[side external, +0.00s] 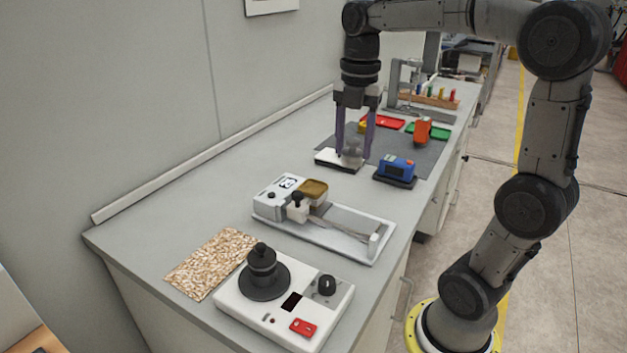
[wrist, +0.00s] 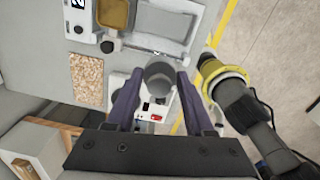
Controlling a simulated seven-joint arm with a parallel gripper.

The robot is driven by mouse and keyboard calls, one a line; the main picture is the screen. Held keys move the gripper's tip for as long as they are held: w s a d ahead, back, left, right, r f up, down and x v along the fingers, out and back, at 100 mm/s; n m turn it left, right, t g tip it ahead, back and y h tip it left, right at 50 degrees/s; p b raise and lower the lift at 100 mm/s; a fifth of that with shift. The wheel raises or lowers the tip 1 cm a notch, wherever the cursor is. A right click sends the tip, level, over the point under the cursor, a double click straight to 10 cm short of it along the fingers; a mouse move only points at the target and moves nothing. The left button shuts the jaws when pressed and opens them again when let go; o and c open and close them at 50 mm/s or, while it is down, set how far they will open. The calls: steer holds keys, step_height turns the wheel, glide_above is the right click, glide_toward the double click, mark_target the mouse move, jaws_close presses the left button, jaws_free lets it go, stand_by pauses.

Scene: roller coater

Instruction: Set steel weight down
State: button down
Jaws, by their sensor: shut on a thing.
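The steel weight (side external: 351,157) is a small grey cylinder between the two purple-grey fingers of my gripper (side external: 354,148). My gripper points down and is shut on it. In the wrist view the weight (wrist: 160,76) shows as a round grey end between the fingertips (wrist: 158,84). In the side view the weight is at a low white block with a dark base (side external: 327,156), overlapping its right part. I cannot tell whether the weight touches the block or hangs just above it.
A blue device (side external: 397,167) stands close to the right, on a dark base. Red (side external: 390,122) and green trays and an orange object (side external: 422,132) lie behind. Nearer are a white coater with a long bed (side external: 330,226), a speckled mat (side external: 211,262) and a white machine with a black knob (side external: 317,328).

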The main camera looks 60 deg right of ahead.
steer(key=w+d+f, duration=0.1)
steer(key=w+f, duration=0.1)
steer(key=w, duration=0.1)
steer(key=w+d+f, duration=0.2)
steer(key=w+f, duration=0.1)
steer(key=w, duration=0.1)
steer(key=w+d+f, duration=0.1)
steer(key=w+f, duration=0.2)
steer(key=w, duration=0.1)
steer(key=shift+d+f, duration=0.15)
steer(key=shift+f, duration=0.05)
steer(key=shift+w+d+f, duration=0.1)
steer(key=shift+w+f, duration=0.05)
steer(key=shift+f, duration=0.85)
steer(key=shift+w+d+f, duration=0.1)
steer(key=shift+w+f, duration=0.05)
steer(key=shift+f, duration=0.8)
steer(key=shift+f, duration=0.15)
steer(key=shift+c, duration=1.4)
jaws_free()
